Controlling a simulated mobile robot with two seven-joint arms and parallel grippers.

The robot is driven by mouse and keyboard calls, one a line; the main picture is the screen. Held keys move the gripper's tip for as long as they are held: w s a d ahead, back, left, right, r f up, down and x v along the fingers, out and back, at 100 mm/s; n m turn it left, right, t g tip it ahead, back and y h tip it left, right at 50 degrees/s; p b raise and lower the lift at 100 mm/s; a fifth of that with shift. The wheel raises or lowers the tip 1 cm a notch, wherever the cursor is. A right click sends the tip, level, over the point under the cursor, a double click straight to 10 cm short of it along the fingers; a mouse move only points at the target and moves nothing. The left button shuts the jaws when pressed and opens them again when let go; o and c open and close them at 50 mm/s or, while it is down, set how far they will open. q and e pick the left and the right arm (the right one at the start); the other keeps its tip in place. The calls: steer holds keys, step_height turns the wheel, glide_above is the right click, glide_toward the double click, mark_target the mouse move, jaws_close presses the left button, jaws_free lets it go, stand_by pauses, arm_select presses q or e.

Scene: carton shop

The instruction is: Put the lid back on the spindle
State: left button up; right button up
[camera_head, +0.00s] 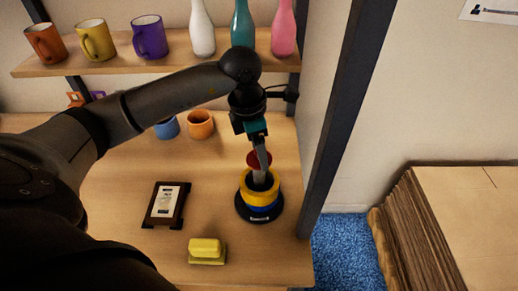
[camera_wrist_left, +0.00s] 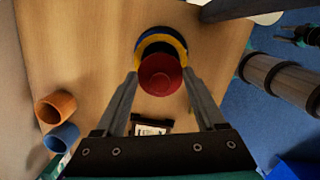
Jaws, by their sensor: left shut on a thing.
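My left gripper (camera_head: 260,163) is shut on a red lid (camera_head: 253,158), which shows just behind the fingers. In the left wrist view the red lid (camera_wrist_left: 160,75) sits between the two fingertips (camera_wrist_left: 160,73). The spindle stack stands on the table with a black round base (camera_head: 259,215), a blue ring (camera_head: 262,208) and a yellow ring (camera_head: 259,197). The lid appears above the stack and, in the wrist view, partly covers it. The fingers hide the spindle's top, and I cannot tell the gap.
A dark framed stand (camera_head: 166,205) and a yellow butter-like block (camera_head: 206,249) lie nearby on the wooden table (camera_head: 120,170). Blue (camera_head: 167,128) and orange (camera_head: 200,124) cups stand behind. A shelf (camera_head: 170,58) with mugs and bottles is above; a dark post (camera_head: 335,130) stands right.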

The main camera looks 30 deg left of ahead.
arm_select(q)
steer(key=o, duration=1.3)
steer(key=shift+r+p, duration=2.35)
steer(key=shift+r, duration=1.2)
steer(key=shift+c, duration=0.2)
jaws_close()
